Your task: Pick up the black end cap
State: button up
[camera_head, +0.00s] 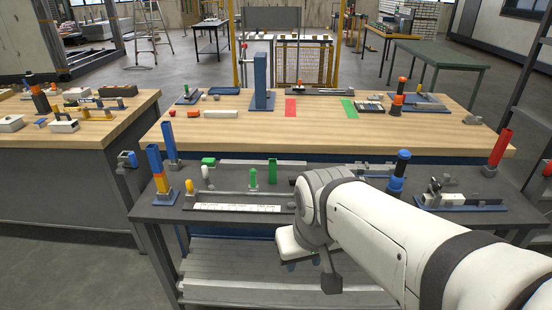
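I cannot single out the black end cap for certain. A small dark part (436,186) sits on a blue-plated fixture (460,202) farther right. My gripper (303,265) is low in the middle, in front of the front bench's edge. It is mostly hidden by my wrist, and its fingers are too unclear to tell open from shut. No held object shows. My white arm reaches in from the lower right and covers part of the bench.
The grey front bench (168,213) holds a blue-orange tube (155,170), a green block (272,171), a white labelled strip (237,208) and a red tube (499,148). A wooden bench (250,135) with a blue post (261,82) stands behind. Another wooden bench (75,136) is left.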

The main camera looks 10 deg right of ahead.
aim_at(292, 181)
jog(key=u, duration=0.05)
jog(key=i, duration=1)
jog(key=z, duration=0.05)
